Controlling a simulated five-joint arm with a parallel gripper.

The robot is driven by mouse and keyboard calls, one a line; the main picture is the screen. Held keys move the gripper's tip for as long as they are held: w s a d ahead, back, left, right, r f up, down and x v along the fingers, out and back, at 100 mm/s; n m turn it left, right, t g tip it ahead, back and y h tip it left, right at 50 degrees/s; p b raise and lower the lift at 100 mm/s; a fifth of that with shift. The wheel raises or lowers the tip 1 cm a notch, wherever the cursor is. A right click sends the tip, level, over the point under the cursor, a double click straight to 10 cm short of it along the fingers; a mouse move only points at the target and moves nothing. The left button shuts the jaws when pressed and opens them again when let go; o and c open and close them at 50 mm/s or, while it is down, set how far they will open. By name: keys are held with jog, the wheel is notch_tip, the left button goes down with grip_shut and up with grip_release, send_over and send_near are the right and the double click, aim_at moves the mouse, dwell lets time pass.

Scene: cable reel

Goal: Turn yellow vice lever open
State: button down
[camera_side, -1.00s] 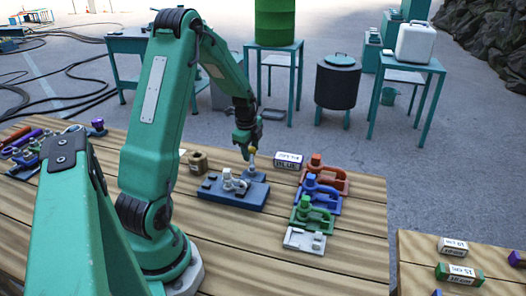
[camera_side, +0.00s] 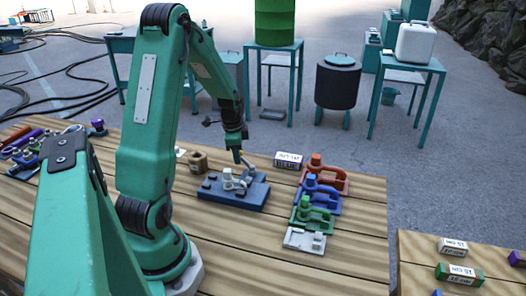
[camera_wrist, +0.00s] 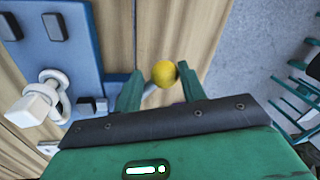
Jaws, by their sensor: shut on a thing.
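The vice is a blue base plate (camera_side: 256,192) with a white clamp part (camera_side: 228,180), standing on the wooden table. Its lever has a yellow knob (camera_side: 242,155) and leans to the left above the back of the plate in the side view. My gripper (camera_side: 241,150) is at the knob, coming down from above. In the wrist view, the yellow knob (camera_wrist: 164,73) sits between the two green fingers of my gripper (camera_wrist: 159,88), with a short grey rod below it. The blue plate (camera_wrist: 88,38) shows at left there. The lever's pivot is unclear.
Red (camera_side: 330,177), blue (camera_side: 318,192) and green (camera_side: 312,215) clamps stand in a row right of the vice, with a white block (camera_side: 305,240) in front. A brown nut-like piece (camera_side: 197,162) and a labelled box (camera_side: 288,160) are nearby.

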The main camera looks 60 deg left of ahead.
jog(key=shift+d, duration=0.3)
jog(key=c, duration=0.8)
grip_release()
jog(key=shift+c, duration=0.2)
jog(key=shift+a, duration=0.1)
jog(key=shift+r, duration=0.1)
jog(key=shift+r, duration=0.5)
notch_tip(320, 180, up, 6)
jog(key=s+d, duration=0.1)
jog(key=shift+r, duration=0.2)
